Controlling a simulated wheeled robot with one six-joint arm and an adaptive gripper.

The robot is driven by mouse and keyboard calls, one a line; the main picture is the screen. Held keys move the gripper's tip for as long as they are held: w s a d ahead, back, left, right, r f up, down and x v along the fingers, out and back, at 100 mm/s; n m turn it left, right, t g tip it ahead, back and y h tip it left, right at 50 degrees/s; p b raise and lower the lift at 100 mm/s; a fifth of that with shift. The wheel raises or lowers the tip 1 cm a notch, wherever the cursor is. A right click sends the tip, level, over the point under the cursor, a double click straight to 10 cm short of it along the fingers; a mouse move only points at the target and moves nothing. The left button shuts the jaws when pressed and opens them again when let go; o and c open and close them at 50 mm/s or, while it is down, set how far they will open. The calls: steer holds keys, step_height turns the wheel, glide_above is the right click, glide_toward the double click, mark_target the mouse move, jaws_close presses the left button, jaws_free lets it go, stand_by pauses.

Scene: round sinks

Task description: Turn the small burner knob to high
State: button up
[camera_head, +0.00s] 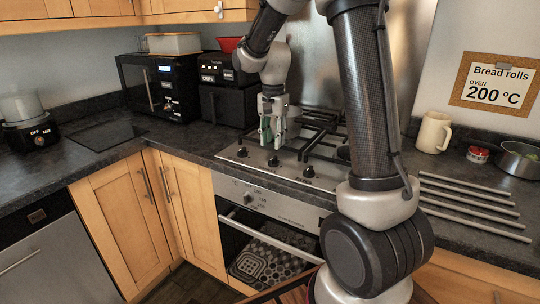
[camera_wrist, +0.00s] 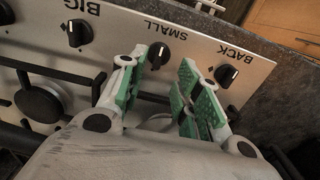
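The small burner knob (camera_wrist: 158,55) is a round black knob with a white pointer line, under the label SMALL on the steel hob front in the wrist view. In the head view, it is the second knob from the left (camera_head: 273,160). My gripper (camera_wrist: 163,62) is open, with its green-padded fingers spread on either side of the knob's position in the wrist view. I cannot tell how far above the panel they are. In the head view, my gripper (camera_head: 270,132) points down over the hob's front left, just behind the knob. It holds nothing.
The BACK knob (camera_wrist: 228,76) and the BIG knob (camera_wrist: 79,33) stand close on either side. Burner grates (camera_head: 318,135) lie behind the knobs. The oven knob (camera_head: 248,198) is below the counter edge. A black air fryer (camera_head: 225,104) stands left of the hob.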

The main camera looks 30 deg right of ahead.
mark_target(273, 157)
step_height(273, 157, down, 6)
steer(key=shift+d+f, duration=0.1)
jaws_close()
